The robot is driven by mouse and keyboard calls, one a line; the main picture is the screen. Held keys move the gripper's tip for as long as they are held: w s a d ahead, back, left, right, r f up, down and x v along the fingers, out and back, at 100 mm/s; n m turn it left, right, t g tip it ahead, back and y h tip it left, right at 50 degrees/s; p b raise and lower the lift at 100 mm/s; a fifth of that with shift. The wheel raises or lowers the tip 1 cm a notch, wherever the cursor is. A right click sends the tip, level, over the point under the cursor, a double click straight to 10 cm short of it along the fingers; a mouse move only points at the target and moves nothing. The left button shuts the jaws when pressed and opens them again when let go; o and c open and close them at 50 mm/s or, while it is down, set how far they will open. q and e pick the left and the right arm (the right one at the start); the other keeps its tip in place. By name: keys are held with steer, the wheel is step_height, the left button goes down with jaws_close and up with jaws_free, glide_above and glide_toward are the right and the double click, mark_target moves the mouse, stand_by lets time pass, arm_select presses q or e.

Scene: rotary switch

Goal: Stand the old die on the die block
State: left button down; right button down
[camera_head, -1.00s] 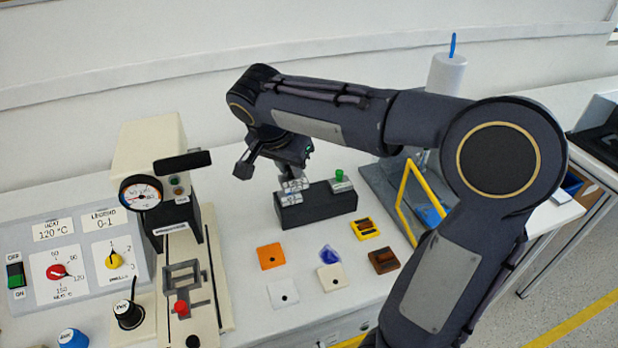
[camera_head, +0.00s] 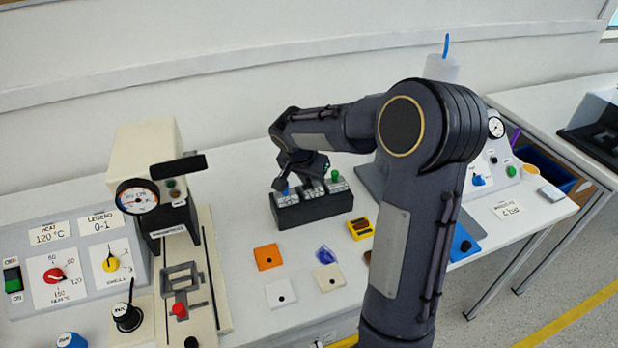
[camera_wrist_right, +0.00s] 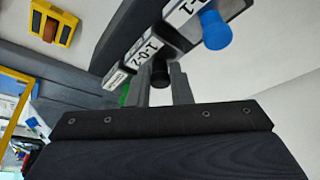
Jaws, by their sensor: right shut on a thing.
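The dark die block (camera_head: 314,213) stands on the bench, right of the press. It carries white labelled dies in a row: one with a blue knob (camera_head: 284,189) at the left and one with a green knob (camera_head: 336,175) at the right. My right gripper (camera_wrist_right: 165,85) is shut on the black knob (camera_wrist_right: 160,73) of the middle die (camera_wrist_right: 148,48), marked 1-0-2. This die stands in line with its neighbours on the block. Whether it is fully seated I cannot tell. The blue knob (camera_wrist_right: 215,30) also shows in the wrist view. My left gripper is out of view.
The press (camera_head: 150,170) and a dial panel (camera_head: 75,265) stand at the left. Orange (camera_head: 267,256), white (camera_head: 280,293) and cream (camera_head: 329,277) plates and a yellow holder (camera_head: 360,229) lie in front of the block. My right arm hides part of the bench.

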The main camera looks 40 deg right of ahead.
steer(key=shift+f, duration=0.15)
steer(key=c, duration=1.3)
jaws_free()
